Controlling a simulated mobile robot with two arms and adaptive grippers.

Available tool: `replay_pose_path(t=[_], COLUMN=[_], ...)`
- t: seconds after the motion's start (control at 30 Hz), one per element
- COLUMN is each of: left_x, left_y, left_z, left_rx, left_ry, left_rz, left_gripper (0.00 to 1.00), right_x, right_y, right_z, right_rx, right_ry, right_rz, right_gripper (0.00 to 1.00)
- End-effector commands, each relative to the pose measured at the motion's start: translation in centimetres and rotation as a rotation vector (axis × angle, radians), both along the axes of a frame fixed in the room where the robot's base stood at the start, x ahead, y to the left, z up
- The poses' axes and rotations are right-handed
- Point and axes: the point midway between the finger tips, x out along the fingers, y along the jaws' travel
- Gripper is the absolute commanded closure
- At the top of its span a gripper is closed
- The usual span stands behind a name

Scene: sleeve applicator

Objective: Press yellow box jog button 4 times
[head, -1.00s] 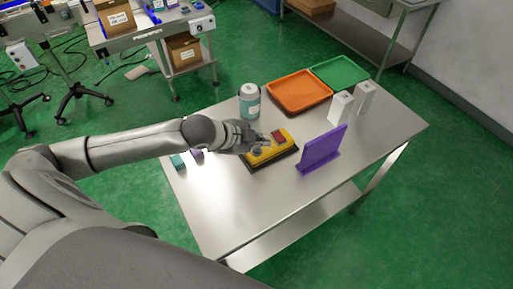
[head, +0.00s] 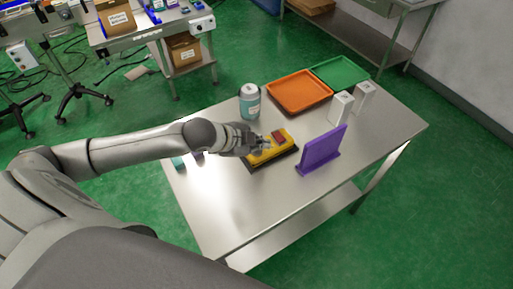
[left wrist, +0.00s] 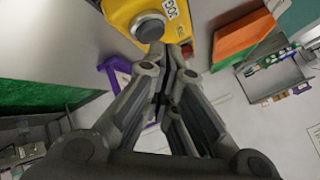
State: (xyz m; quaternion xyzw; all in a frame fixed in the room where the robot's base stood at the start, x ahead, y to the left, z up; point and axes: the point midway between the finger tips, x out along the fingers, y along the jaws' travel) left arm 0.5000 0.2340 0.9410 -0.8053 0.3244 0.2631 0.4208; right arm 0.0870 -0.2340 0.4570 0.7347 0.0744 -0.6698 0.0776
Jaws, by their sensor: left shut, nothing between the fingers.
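The yellow box (head: 272,153) lies on a dark base on the steel table, with a dark red part on its top. In the left wrist view, the yellow box (left wrist: 122,14) shows at the top, with a round grey button (left wrist: 148,27) beside a white label that seems to read JOG. My left gripper (head: 266,143) is shut and empty. It is over the left part of the box and hides some of its top. My right gripper is out of view.
A purple stand (head: 321,151) is right of the box. A teal and white bottle (head: 249,103) stands behind it. An orange tray (head: 299,94), a green tray (head: 340,71) and white boxes (head: 341,107) are farther back. The table's front part (head: 235,205) is clear.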

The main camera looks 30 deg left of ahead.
Motion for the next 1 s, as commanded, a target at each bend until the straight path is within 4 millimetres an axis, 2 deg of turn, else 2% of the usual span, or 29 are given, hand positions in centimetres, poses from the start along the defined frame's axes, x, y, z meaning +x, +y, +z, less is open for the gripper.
replay_pose_path(t=[1.0], left_x=[-0.04], left_y=[0.01], left_z=[-0.90], left_rx=[0.001], left_ry=[0.001], left_rz=[0.000], left_gripper=[1.00], right_x=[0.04], right_y=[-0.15], right_z=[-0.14], right_rx=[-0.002], right_ry=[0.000], right_rz=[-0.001], right_gripper=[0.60])
